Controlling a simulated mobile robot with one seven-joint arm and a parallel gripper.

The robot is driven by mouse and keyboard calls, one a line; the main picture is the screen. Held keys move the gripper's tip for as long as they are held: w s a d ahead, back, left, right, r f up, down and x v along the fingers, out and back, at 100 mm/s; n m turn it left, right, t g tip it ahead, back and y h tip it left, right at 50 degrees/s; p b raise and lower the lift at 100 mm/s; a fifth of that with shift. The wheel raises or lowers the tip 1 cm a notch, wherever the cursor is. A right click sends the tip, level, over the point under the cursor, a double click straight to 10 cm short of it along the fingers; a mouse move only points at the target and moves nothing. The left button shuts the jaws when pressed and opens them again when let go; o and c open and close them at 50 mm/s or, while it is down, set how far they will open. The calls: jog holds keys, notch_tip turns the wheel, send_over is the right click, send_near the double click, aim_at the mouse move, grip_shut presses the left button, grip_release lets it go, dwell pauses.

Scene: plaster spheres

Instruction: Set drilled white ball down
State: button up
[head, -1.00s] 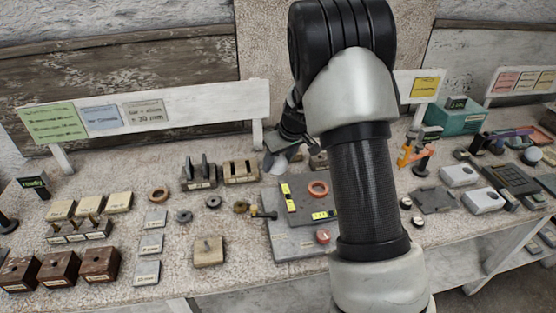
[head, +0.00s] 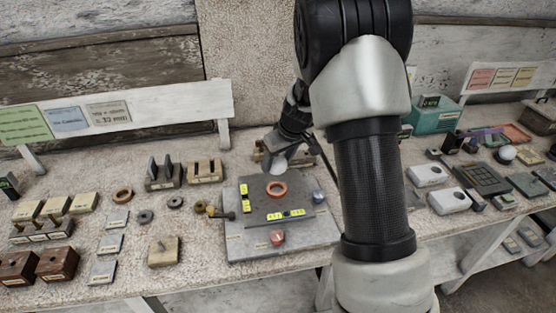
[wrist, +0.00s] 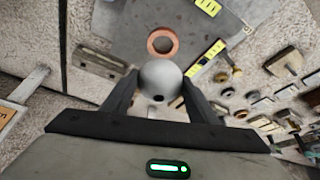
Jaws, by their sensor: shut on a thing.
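My gripper (wrist: 156,92) is shut on the drilled white ball (wrist: 162,76), with one finger on each side of it. A dark drill hole shows on the ball's face in the wrist view. In the head view the ball (head: 279,163) hangs below my gripper (head: 285,155), at the back edge of a grey plate (head: 245,243). An orange ring (head: 277,189) lies on the plate, in front of the ball; it also shows just beyond the ball in the wrist view (wrist: 150,42). The ball appears apart from the ring.
Slotted wooden blocks (head: 205,171), washers and small tiles (head: 110,244) stand to the left. White boxes (head: 449,201) stand to the right, beyond my arm.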

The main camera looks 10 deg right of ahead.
jog(key=shift+f+b, duration=0.1)
jog(key=shift+b, duration=0.25)
notch_tip(320, 180, down, 6)
jog(key=b, duration=0.5)
jog(key=shift+r, duration=0.25)
jog(key=shift+b, duration=0.75)
dwell(0.9)
jog(key=shift+f+b, duration=1)
jog(key=shift+b, duration=0.15)
dwell(0.3)
jog(key=o, duration=1.3)
jog(key=shift+c, duration=0.2)
